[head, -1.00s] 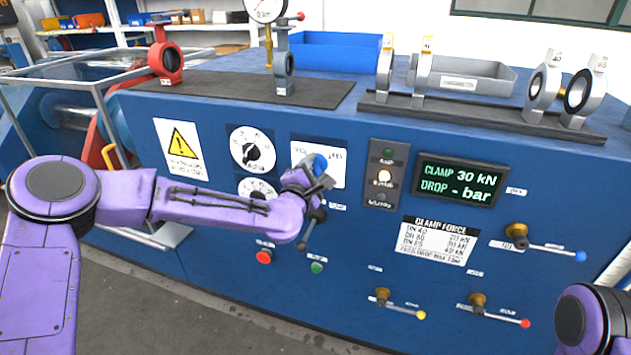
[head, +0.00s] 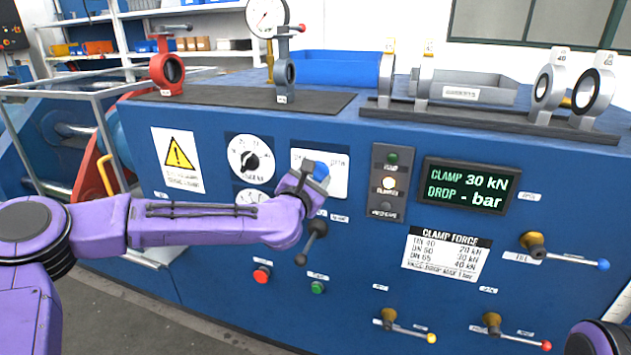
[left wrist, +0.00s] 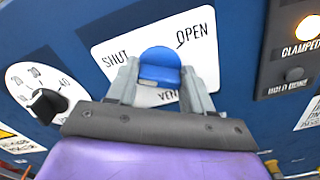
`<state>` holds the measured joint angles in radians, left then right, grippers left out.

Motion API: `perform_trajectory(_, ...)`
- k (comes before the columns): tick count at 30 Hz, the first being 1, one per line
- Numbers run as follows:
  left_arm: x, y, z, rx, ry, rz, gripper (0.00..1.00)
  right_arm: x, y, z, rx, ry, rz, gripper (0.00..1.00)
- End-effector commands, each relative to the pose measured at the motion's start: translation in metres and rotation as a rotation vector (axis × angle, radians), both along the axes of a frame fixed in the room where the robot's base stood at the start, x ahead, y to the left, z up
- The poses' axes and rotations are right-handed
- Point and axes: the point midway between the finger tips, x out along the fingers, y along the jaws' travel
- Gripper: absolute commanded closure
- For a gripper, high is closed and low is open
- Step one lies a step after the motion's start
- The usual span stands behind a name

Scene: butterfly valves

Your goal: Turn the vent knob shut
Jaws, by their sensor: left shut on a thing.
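The vent knob (left wrist: 159,66) is blue and sits on a white plate (left wrist: 110,57) marked SHUT on the left and OPEN on the right in the left wrist view. My left gripper (left wrist: 160,82) is shut on the knob, one finger on each side. In the head view the blue knob (head: 320,171) shows just beyond the left gripper (head: 312,178), which hides part of the plate. The knob's pointer is hidden, so its setting cannot be told. My right gripper is not in view; only part of my right arm shows at the lower right.
A black dial (head: 251,160) is left of the plate, and a lamp panel (head: 390,182) is to the right. A black-handled lever (head: 312,240) hangs just below my gripper, above red (head: 261,274) and green (head: 318,287) buttons. Brass valves with coloured levers (head: 565,254) stick out at right.

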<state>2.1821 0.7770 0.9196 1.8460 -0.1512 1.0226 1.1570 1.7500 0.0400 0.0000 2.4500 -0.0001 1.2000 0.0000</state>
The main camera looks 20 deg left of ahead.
Motion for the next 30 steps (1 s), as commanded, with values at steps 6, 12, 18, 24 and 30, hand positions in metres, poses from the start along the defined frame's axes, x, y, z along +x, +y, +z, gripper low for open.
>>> perform_trajectory(6, 0.001, 0.001, 0.003, -0.009, -0.005, 0.003, 0.79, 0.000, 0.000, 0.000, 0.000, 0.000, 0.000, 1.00)
perform_trajectory(12, 0.001, 0.001, 0.003, -0.009, -0.005, 0.003, 0.46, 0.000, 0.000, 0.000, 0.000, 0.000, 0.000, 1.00)
perform_trajectory(18, 0.000, 0.001, 0.002, -0.008, -0.002, 0.002, 0.23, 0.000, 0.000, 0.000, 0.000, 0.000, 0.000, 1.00)
perform_trajectory(24, -0.003, 0.001, 0.001, -0.007, -0.002, 0.001, 0.23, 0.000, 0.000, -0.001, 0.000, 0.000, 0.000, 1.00)
perform_trajectory(30, -0.042, 0.003, 0.000, -0.010, -0.003, 0.000, 0.23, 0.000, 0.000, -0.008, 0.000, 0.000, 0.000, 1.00)
